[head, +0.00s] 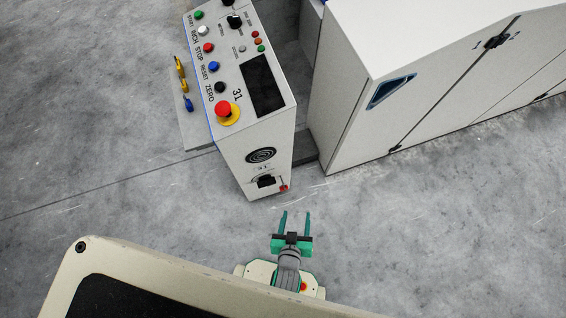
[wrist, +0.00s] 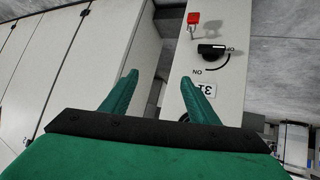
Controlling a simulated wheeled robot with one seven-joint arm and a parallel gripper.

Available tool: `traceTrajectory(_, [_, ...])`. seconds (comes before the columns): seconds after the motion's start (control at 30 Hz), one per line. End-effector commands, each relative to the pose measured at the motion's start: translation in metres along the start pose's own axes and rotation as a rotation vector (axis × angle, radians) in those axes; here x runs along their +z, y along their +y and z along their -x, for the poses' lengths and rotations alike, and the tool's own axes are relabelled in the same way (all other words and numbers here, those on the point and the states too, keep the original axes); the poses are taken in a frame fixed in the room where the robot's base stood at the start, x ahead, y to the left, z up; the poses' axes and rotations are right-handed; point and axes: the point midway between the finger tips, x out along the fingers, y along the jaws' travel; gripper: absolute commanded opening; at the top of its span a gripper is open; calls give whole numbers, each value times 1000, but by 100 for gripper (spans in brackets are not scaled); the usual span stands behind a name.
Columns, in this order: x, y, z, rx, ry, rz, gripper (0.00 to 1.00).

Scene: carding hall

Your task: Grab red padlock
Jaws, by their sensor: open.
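The red padlock (head: 284,188) is small and sits low on the narrow end face of the control cabinet (head: 240,158), beside a black rotary switch (head: 265,181). In the wrist view the padlock (wrist: 194,18) shows near the top edge, just above the switch (wrist: 211,49), with a grey shackle or hasp below it. My gripper (head: 296,213) is open and empty, a short way in front of that face. In the wrist view its two green fingers (wrist: 160,77) point toward the cabinet, with the padlock beyond them and to the right. Nothing is between the fingers.
The cabinet's top carries several coloured buttons, a red emergency stop (head: 223,109) and a dark screen (head: 262,86). A large pale machine (head: 345,95) stands close on the right. The grey floor in front is clear.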

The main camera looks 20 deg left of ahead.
Motion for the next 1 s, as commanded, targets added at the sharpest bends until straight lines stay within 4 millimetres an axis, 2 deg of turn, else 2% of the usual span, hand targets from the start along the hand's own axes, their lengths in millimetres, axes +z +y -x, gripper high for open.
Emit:
traceTrajectory(0.03, [9, -3, -26, -18, -35, 19, 55])
traceTrajectory(0.2, [41, -18, -97, -92, -174, 89, 55])
traceTrajectory(0.4, [58, -38, -170, -200, -321, 170, 55])
traceTrajectory(0.5, [59, -50, -198, -257, -382, 204, 55])
traceTrajectory(0.7, [56, -65, -229, -340, -461, 250, 55])
traceTrajectory(0.87, [56, -71, -238, -367, -484, 264, 55])
traceTrajectory(1.0, [64, -76, -251, -371, -488, 265, 55])
